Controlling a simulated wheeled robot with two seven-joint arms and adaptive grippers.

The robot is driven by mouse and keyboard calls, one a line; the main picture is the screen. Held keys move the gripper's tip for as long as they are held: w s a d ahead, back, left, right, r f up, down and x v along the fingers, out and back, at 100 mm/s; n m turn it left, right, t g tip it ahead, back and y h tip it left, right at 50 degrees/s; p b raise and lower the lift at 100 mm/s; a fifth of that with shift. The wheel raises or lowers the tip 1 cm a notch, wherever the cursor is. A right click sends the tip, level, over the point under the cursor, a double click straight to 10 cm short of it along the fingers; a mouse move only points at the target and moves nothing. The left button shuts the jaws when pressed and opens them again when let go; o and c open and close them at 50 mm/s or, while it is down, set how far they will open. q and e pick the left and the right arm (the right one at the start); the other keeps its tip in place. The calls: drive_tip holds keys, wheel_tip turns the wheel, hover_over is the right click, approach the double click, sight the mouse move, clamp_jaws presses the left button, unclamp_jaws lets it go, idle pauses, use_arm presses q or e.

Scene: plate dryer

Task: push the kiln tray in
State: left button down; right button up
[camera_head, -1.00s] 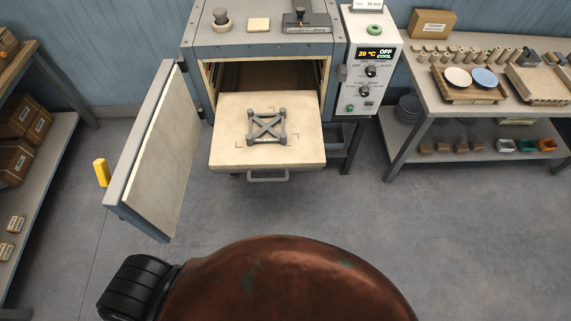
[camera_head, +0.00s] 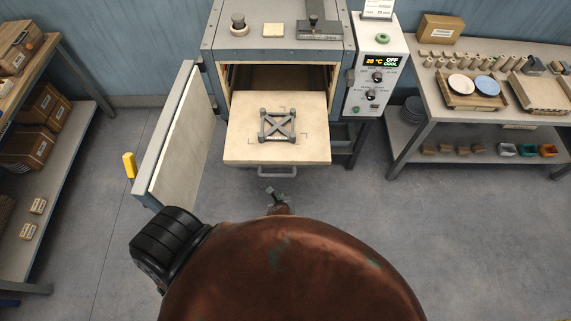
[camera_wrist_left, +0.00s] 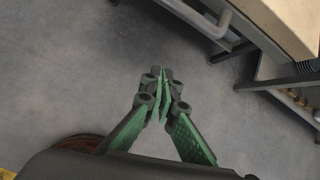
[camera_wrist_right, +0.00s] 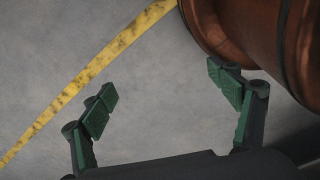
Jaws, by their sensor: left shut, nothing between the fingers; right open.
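The kiln tray (camera_head: 240,147) is a pale slab sticking out of the front of the open grey kiln (camera_head: 216,40). A grey X-shaped stand (camera_head: 278,124) sits on it. A bar handle (camera_head: 277,172) hangs under its front edge. My left gripper (camera_head: 271,192) is just in front of the handle, apart from it and empty. My right gripper (camera_wrist_right: 162,92) is open and empty over the floor, seen only in the right wrist view.
The kiln door (camera_head: 180,140) stands open at the left. A control panel (camera_head: 375,75) is on the kiln's right. A shelf unit (camera_head: 65,150) stands at left and a workbench (camera_head: 432,97) at right. The floor before the tray is clear.

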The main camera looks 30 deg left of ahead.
use_arm(q)
wheel_tip(320, 180, up, 10)
drive_tip(key=w+m+t+y, duration=0.1)
drive_tip(key=w+m, duration=0.1)
drive_tip(key=m, duration=0.1)
approach(286, 165)
wheel_tip(286, 165, down, 3)
drive_tip(key=s, duration=0.1)
drive_tip(key=w, duration=0.1)
drive_tip(key=w+a+f, duration=0.1)
drive_tip(key=w, duration=0.1)
drive_tip(key=shift+w+a+f, duration=0.1)
drive_tip(key=shift+a+f, duration=0.1)
drive_tip(key=shift+a, duration=0.05)
drive_tip(key=shift+w+a+p, duration=0.3)
drive_tip(key=shift+w+a, duration=0.15)
drive_tip(key=shift+w, duration=0.2)
use_arm(e)
drive_tip(key=s, duration=0.2)
drive_tip(key=r, duration=0.1)
drive_tip(key=shift+s+d, duration=0.35)
drive_tip(key=shift+s, duration=0.05)
drive_tip(key=shift+w+r, duration=0.1)
drive_tip(key=shift+w, duration=0.05)
